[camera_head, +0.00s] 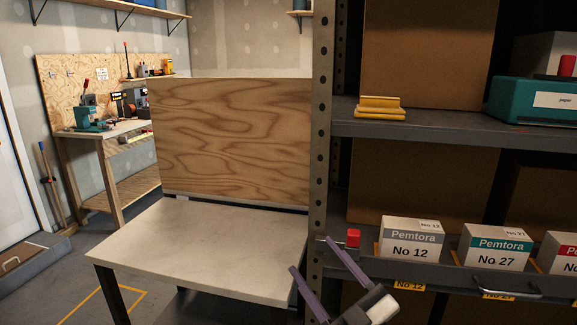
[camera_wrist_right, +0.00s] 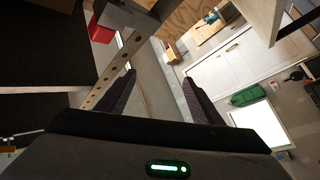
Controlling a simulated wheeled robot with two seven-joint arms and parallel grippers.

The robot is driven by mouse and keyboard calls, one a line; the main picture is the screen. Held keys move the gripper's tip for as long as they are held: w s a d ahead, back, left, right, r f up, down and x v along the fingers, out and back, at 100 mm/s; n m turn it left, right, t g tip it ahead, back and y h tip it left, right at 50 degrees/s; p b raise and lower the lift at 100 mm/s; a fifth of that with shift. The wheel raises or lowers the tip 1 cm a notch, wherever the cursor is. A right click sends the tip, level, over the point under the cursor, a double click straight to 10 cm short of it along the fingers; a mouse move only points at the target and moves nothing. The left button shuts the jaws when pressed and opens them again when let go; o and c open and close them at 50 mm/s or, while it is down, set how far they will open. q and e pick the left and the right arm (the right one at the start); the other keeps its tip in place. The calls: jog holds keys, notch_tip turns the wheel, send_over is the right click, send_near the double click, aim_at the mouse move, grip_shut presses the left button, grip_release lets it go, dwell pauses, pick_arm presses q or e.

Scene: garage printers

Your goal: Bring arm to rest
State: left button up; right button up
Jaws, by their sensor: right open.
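My right gripper (camera_head: 311,254) is at the lower middle of the head view, in front of the shelf rack's upright post. Its two purple-grey fingers are spread apart and point up and to the left. Nothing is between them. In the right wrist view the gripper (camera_wrist_right: 159,76) also shows open and empty, with the perforated post to the left of the fingers. My left gripper is not in view.
The rack shelf (camera_head: 430,127) is close on the right. Boxes marked No 12 (camera_head: 410,246) and No 27 (camera_head: 495,249) and a small red block (camera_head: 353,238) are on its lower level. A bare pale table (camera_head: 200,245) is on the left.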

jog(key=s+d+f+m+g+h, duration=0.1)
jog(key=s+d+f+m+h, duration=0.2)
jog(key=f, duration=0.5)
jog(key=s+d+f+m+g+h, duration=0.25)
jog(key=s+f, duration=0.25)
jog(key=f, duration=0.3)
jog(key=s+d+f+m+g+h, duration=0.1)
jog(key=s+d+f+m+h, duration=0.15)
jog(key=f, duration=0.55)
jog(key=s+d+f+m+g, duration=0.1)
jog(key=s+f+m+g, duration=0.1)
jog(key=s+f, duration=0.4)
jog(key=s+d+f+m+g+h, duration=0.1)
jog(key=s+f, duration=0.5)
jog(key=s, duration=0.7)
jog(key=shift+d+f+m+g, duration=0.4)
jog(key=shift+d+g, duration=0.2)
jog(key=shift+g, duration=0.55)
jog(key=shift+w, duration=0.1)
